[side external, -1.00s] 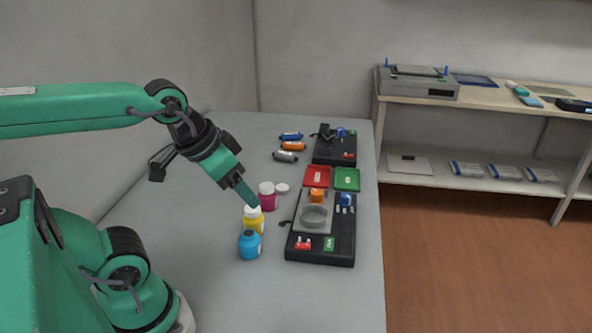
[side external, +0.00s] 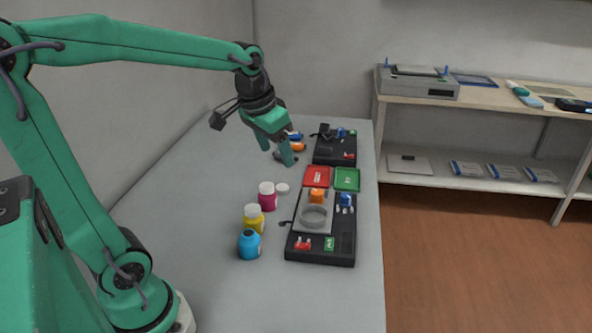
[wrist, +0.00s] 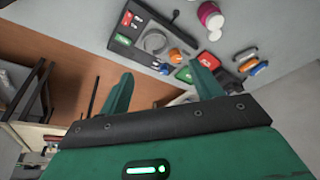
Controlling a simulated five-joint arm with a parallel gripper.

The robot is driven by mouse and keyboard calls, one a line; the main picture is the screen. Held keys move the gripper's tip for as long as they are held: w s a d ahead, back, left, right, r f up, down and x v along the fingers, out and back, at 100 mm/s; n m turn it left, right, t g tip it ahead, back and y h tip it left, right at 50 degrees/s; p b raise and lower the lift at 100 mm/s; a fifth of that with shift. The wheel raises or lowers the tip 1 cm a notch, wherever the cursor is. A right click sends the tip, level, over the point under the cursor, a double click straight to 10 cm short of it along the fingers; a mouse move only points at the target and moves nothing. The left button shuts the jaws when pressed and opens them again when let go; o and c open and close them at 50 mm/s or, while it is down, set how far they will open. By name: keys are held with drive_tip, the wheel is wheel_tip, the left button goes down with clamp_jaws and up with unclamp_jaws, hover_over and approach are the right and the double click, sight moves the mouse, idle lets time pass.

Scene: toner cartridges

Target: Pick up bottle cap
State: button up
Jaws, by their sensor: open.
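A loose white bottle cap (side external: 282,188) lies flat on the grey table beside the magenta bottle (side external: 267,196). In the wrist view the cap (wrist: 214,35) is near the top, just below the magenta bottle (wrist: 210,15). My gripper (side external: 276,156) is open and empty, its two fingers apart, above the table beyond the cap near the cartridges. Its spread fingers also show in the wrist view (wrist: 159,76). A yellow bottle (side external: 253,219) with a white top and a blue bottle (side external: 249,244) stand nearer the camera.
A black fixture (side external: 343,245) with an orange knob (side external: 317,195) stands right of the bottles. Red (side external: 318,175) and green (side external: 347,180) trays lie beyond it. Another black device (side external: 335,150) and several cartridges (side external: 297,146) are at the back. The table left of the bottles is clear.

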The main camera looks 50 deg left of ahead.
drive_tip(key=w+a+f+g, duration=0.2)
drive_tip(key=w+a+f, duration=0.4)
drive_tip(key=w+a, duration=0.3)
drive_tip(key=n+g, duration=0.1)
drive_tip(key=g, duration=0.1)
approach(282, 187)
drive_tip(key=shift+s+h, duration=0.3)
drive_tip(key=shift+a+f, duration=0.2)
drive_tip(key=shift+f, duration=0.15)
drive_tip(key=shift+f, duration=0.1)
drive_tip(key=shift+f, duration=1.2)
drive_tip(key=shift+f, duration=0.1)
drive_tip(key=shift+f, duration=2.5)
